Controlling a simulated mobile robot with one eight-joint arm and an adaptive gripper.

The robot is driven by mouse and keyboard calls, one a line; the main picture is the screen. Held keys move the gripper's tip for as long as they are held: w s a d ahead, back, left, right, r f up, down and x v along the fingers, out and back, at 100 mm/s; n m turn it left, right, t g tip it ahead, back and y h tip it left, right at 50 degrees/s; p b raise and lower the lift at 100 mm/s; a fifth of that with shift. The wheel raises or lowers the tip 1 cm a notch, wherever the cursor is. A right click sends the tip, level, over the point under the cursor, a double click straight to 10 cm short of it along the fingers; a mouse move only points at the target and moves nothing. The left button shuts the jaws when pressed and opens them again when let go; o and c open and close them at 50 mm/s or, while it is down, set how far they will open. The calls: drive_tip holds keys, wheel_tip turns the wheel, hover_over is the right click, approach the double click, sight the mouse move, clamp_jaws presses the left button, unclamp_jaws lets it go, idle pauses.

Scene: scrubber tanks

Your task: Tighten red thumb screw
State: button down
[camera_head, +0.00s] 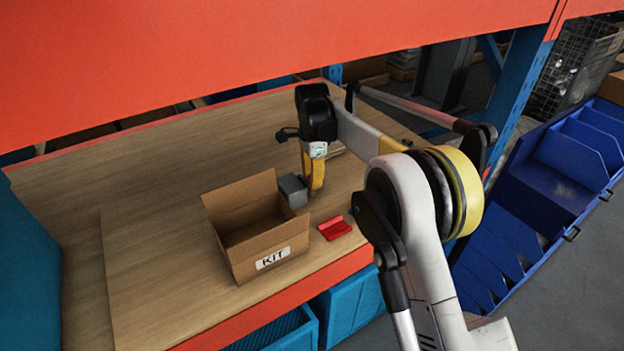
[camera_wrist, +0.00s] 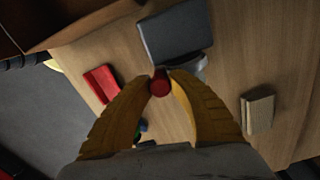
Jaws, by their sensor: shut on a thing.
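The red thumb screw (camera_wrist: 160,83) shows in the wrist view as a small red knob between the tips of my gripper (camera_wrist: 161,82). Both yellow fingers are closed on it. It sits at the near side of a grey block (camera_wrist: 172,35), beside a pale curved part (camera_wrist: 190,66). In the head view my gripper (camera_head: 315,180) points down close beside the grey block (camera_head: 292,190). The screw itself is hidden there behind the finger or block. Whether the screw is fully seated cannot be seen.
An open cardboard box marked KIT (camera_head: 233,257) stands left of the block. A red holder (camera_head: 335,228) lies near the table's front edge. A wooden block (camera_wrist: 258,112) lies right in the wrist view. The left part of the wooden tabletop (camera_head: 150,200) is clear. An orange shelf beam (camera_head: 250,50) crosses above.

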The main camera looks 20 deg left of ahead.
drive_tip(key=m, duration=0.5)
drive_tip(key=shift+m, duration=0.3)
drive_tip(key=m, duration=0.6)
drive_tip(key=shift+m, duration=0.3)
drive_tip(key=c, duration=1.3)
unclamp_jaws()
drive_tip(key=shift+r, duration=0.1)
drive_tip(key=shift+r+p, duration=1.45)
drive_tip(key=shift+r, duration=1)
drive_tip(key=shift+f, duration=0.1)
